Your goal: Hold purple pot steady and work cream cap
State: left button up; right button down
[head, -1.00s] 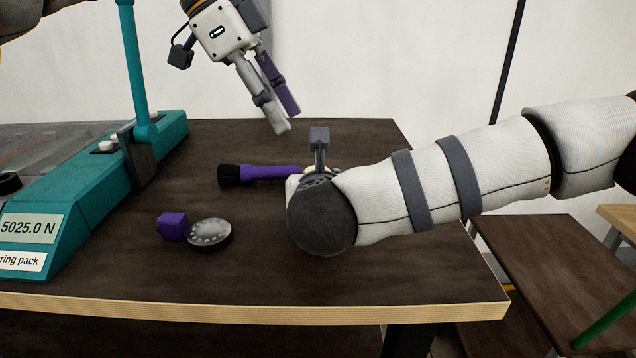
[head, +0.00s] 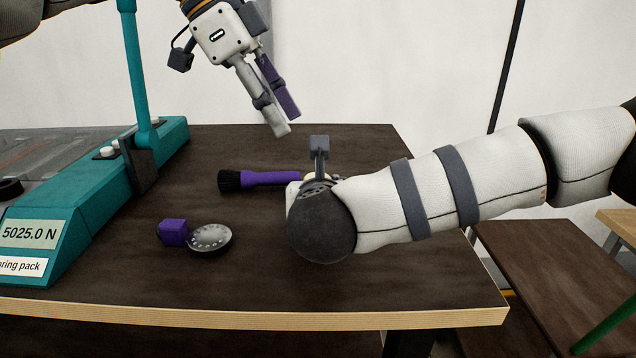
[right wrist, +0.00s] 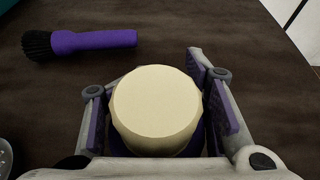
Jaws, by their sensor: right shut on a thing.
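In the right wrist view the round cream cap (right wrist: 156,108) sits on top of the purple pot (right wrist: 196,144), which shows only as a thin rim of purple below it. My right gripper (right wrist: 156,90) is shut on the pot, one finger on each side. In the head view my right wrist and arm hide nearly all of the pot and cap. My left gripper (head: 284,122) hangs above the table's far side, up and left of my right wrist. It is empty, its fingers a little apart, and it is clear of the cap.
A purple-handled brush (head: 265,178) lies behind and left of the right gripper. A small purple block (head: 173,232) and a round grey dial (head: 210,238) lie at the front left. A teal testing machine (head: 90,215) fills the left side. The dark table (head: 400,290) is clear at front right.

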jog(key=shift+s+f, duration=0.1)
jog(key=shift+f, duration=0.2)
jog(key=c, duration=0.8)
grip_release()
jog(key=shift+c, duration=0.2)
jog(key=shift+o, duration=1)
jog(key=shift+r, duration=0.15)
